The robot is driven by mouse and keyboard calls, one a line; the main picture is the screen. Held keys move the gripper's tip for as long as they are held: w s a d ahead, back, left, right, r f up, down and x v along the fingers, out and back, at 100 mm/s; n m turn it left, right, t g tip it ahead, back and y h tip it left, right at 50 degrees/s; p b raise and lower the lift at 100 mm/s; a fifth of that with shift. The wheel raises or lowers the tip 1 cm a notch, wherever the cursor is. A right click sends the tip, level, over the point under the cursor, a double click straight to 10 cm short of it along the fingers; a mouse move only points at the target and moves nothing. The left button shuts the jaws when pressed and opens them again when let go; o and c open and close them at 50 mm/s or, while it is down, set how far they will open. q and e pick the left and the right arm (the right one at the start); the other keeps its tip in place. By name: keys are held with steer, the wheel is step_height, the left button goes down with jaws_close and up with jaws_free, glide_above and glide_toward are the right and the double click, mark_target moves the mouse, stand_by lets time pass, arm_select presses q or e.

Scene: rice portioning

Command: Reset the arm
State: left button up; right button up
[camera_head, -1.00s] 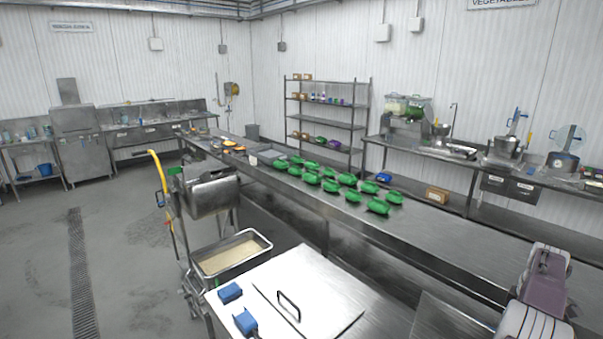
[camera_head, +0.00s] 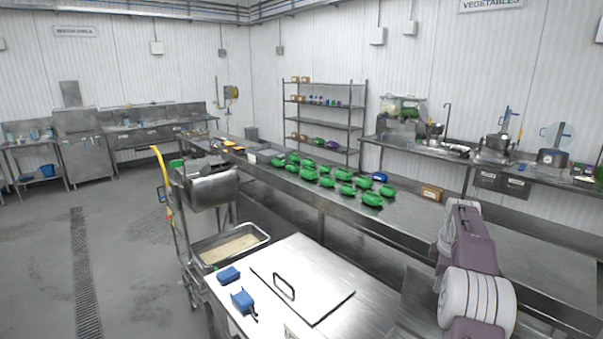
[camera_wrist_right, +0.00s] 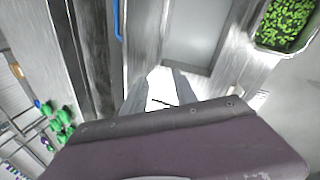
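My right arm (camera_head: 466,245), purple and white, reaches in at the lower right of the head view, over the edge of the steel counter. Its fingertips cannot be made out there. In the right wrist view my right gripper (camera_wrist_right: 160,90) has its two grey fingers apart, with nothing held between them. A bright white surface shows behind the gap. My left gripper is not in view.
A long steel counter (camera_head: 420,232) carries several green bundles (camera_head: 372,199). A tray of pale grain (camera_head: 262,232) is beyond. A container of green pieces (camera_wrist_right: 287,22) shows in the wrist view.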

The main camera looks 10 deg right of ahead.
steer(key=w+a+f+n+y+b, duration=0.1)
steer(key=a+f+b, duration=0.15)
steer(key=a, duration=0.85)
steer(key=a+f+n+b, duration=0.1)
steer(key=a+f+b, duration=0.15)
steer(key=a, duration=0.85)
steer(key=s+a+f+m+y+b, duration=0.1)
steer(key=s+a+f, duration=0.2)
steer(key=s+a, duration=0.15)
steer(key=s+a+f+b, duration=0.1)
steer(key=s+a+f, duration=0.2)
steer(key=a, duration=0.3)
steer(key=s+a+f+m+g, duration=0.1)
steer(key=s+a+f+m, duration=0.1)
steer(key=s+f+m, duration=0.7)
steer(key=s+m, duration=0.2)
steer(key=s, duration=0.1)
steer(key=shift+a, duration=0.4)
steer(key=shift+s, duration=0.2)
